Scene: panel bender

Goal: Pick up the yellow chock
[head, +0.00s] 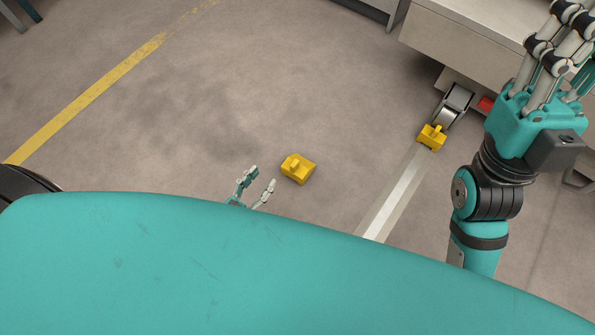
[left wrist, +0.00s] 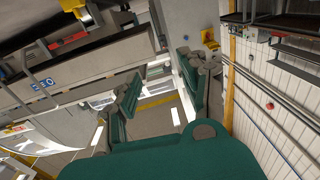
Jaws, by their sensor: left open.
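A yellow chock (head: 298,168) with a raised grip lies on the open floor in the head view. My left gripper (head: 256,184) is open and empty, just left of this chock and apart from it; my teal body hides the rest of that arm. A second yellow chock (head: 432,138) sits against a caster wheel at the right. In the left wrist view, the spread fingers of my left gripper (left wrist: 158,92) have nothing between them. My right gripper (head: 552,55) is at the top right, its fingertips partly cut off.
The caster wheel (head: 456,100) carries a pale cabinet (head: 450,35) with a red part beside the wheel. A white floor strip (head: 398,198) runs below the second chock. A yellow floor line (head: 90,95) crosses the left side. The floor between is clear.

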